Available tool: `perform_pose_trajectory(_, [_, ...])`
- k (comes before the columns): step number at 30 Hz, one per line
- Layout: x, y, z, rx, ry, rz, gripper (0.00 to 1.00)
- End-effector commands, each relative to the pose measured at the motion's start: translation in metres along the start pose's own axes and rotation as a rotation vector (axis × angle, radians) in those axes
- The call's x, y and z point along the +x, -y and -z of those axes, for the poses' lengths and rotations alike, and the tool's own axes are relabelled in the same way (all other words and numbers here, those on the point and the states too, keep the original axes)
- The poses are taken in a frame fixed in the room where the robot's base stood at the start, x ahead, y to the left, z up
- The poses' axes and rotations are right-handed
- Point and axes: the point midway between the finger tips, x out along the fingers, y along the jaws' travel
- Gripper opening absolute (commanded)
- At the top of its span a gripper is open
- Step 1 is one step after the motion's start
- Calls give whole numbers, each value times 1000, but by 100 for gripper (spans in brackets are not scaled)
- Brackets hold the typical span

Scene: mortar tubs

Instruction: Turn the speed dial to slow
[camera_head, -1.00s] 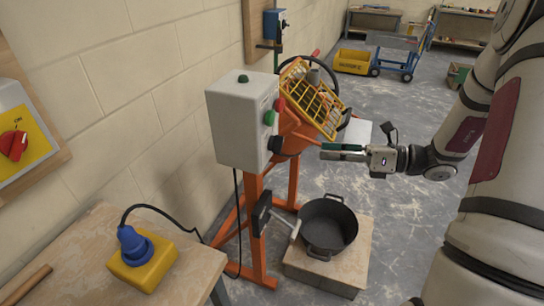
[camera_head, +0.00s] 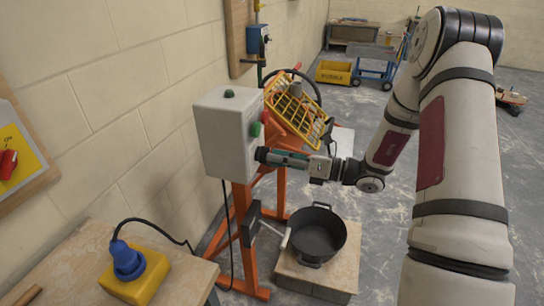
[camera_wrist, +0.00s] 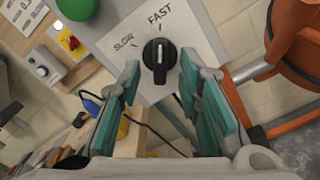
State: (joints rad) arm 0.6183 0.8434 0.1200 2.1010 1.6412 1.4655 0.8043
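The speed dial (camera_wrist: 158,53) is a round black knob with a white pointer line, on a pale panel in the wrist view. The line points up in the picture, towards the FAST label (camera_wrist: 159,14); the SLOW label (camera_wrist: 122,42) is to its left. My gripper (camera_wrist: 160,72) is open, with one teal-padded finger on each side of the dial. I cannot tell whether either finger touches it. In the head view the dial (camera_head: 260,155) shows at the side of the grey control box (camera_head: 222,138), right at the tip of my gripper (camera_head: 268,156).
A green button (camera_head: 255,129) is above the dial. The orange mixer with a yellow grid (camera_head: 300,118) stands behind my gripper. A black tub (camera_head: 318,234) stands below on a block. A yellow socket box (camera_head: 136,278) is on the bench at lower left.

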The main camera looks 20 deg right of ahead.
Motion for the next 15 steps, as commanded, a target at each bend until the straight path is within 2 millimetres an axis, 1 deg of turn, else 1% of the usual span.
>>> perform_pose_trajectory(1, [7,-1,0,0,0,-2,32])
perform_pose_trajectory(6, [19,0,0,0,0,0,32])
perform_pose_trajectory(15, [21,0,0,-1,0,1,32])
